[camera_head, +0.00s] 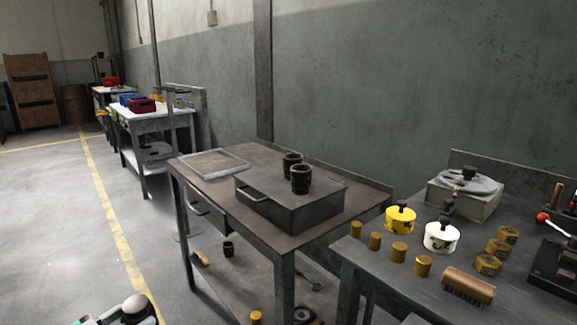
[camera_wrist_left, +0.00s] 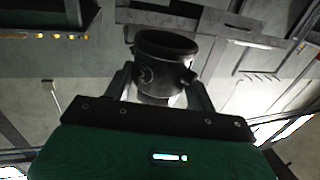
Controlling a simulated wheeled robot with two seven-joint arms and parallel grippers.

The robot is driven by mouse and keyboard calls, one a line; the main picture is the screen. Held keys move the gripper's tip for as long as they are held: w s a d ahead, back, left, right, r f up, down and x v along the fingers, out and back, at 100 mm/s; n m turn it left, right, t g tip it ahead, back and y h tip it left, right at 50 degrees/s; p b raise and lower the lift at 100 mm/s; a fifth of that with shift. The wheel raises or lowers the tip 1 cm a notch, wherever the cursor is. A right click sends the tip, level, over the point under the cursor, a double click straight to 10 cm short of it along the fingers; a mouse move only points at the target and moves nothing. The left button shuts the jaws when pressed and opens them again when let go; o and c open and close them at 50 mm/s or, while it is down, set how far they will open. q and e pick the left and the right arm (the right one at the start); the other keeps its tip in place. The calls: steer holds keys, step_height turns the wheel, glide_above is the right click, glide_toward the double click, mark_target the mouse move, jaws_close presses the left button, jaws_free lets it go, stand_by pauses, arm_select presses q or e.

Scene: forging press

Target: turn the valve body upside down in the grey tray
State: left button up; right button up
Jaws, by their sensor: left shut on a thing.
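My left gripper (camera_wrist_left: 163,92) is shut on the valve body (camera_wrist_left: 164,62), a dark cup-like part with a wide round rim and a small stub on its side. In the left wrist view, one finger is on each side of it. Its rim points away from the gripper's palm; what lies inside is too dark to tell. The shallow grey tray (camera_head: 246,167) lies on the workbench at the left in the head view and looks empty. The held valve body is not visible in the head view, where only a piece of my arm shows at the bottom left. My right gripper is out of view.
Two dark cup-like parts (camera_head: 300,182) stand on a dark box (camera_head: 300,211) right of the tray on the workbench (camera_head: 228,206). A second bench (camera_head: 380,270) at the right holds yellow and white pots, brass pieces and a brush (camera_head: 469,286). The floor at left is clear.

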arm_select(q)
steer(key=shift+s+d, duration=0.2)
steer(key=shift+s, duration=0.2)
steer(key=shift+r, duration=0.3)
steer(key=shift+r+p, duration=1.65)
steer(key=shift+r, duration=2.5)
